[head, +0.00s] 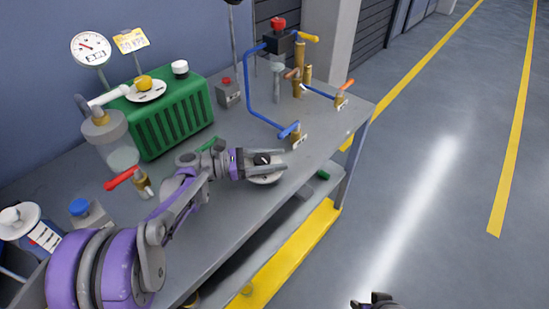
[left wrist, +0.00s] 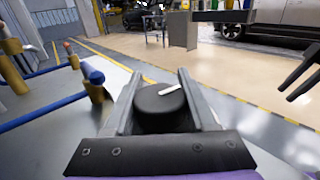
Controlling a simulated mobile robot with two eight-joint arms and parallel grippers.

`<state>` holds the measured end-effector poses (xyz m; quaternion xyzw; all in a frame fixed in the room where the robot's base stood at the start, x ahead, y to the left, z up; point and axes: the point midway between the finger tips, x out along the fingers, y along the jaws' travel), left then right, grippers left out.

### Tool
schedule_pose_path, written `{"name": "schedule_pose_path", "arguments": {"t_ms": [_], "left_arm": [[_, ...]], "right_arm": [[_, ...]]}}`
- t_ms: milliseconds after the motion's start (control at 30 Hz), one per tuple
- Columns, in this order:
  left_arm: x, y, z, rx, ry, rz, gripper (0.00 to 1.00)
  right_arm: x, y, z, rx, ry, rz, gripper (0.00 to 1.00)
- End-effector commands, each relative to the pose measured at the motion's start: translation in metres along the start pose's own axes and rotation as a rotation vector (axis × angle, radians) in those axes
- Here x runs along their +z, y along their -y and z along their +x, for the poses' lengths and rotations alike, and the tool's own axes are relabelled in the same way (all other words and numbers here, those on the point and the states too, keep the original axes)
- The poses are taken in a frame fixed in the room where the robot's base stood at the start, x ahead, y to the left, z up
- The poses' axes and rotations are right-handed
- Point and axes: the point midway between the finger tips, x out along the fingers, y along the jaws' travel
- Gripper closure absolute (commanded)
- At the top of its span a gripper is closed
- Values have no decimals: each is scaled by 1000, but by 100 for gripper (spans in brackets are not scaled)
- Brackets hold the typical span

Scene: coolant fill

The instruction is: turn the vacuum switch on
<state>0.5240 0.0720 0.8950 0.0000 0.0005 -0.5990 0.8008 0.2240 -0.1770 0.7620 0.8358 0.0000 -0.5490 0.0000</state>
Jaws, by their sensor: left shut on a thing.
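A round black knob (head: 262,158) with a white pointer mark, which looks like the vacuum switch, sits on a pale round base (head: 265,179) near the bench's front edge. My left gripper (head: 283,161) is shut on this knob, with one finger on each side. In the left wrist view the knob (left wrist: 160,107) stands between the two fingers (left wrist: 160,92), its white mark pointing right and slightly up. No switch lettering is readable. Part of my right gripper (head: 376,301) shows at the bottom edge of the head view; its fingers are unclear.
Open floor (head: 425,190) lies to the right.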

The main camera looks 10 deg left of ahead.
Motion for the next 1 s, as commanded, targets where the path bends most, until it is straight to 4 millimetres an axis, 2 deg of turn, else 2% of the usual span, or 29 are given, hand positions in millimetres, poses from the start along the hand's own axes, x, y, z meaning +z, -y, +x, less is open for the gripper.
{"name": "schedule_pose_path", "arguments": {"t_ms": [367,400,533,867,1000], "left_arm": [[0,0,0,-3,2,1,99],[0,0,0,-3,2,1,38],[0,0,0,-3,1,1,15],[3,0,0,-3,1,1,14],[19,0,0,-3,1,1,14]], "right_arm": [[0,0,0,0,0,0,50],[0,0,0,0,0,0,50],[0,0,0,0,0,0,50],[0,0,-1,0,0,0,50],[-2,0,-5,0,-2,0,50]]}}
